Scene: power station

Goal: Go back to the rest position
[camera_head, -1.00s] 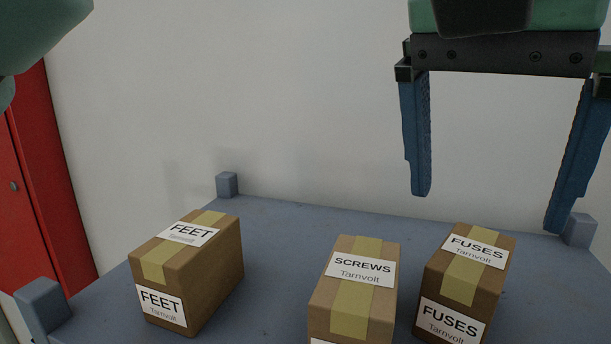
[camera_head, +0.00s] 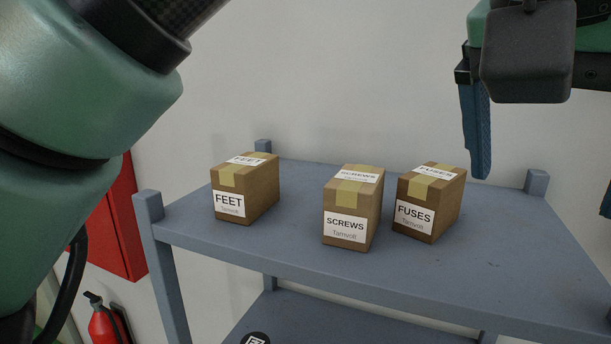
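My gripper (camera_head: 543,168) is at the upper right, with its blue fingers pointing down. One finger shows fully and the other only as a sliver at the right edge. They stand wide apart, with nothing visible between them. The gripper appears above and in front of the right part of the grey shelf. My green arm link fills the left side of the view.
On the grey shelf's top (camera_head: 400,270) stand a FEET box (camera_head: 262,192), a SCREWS box (camera_head: 367,212) and a FUSES box (camera_head: 447,203). A lower shelf board (camera_head: 330,325) is below. A red cabinet (camera_head: 122,235) and fire extinguisher (camera_head: 103,325) are at left.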

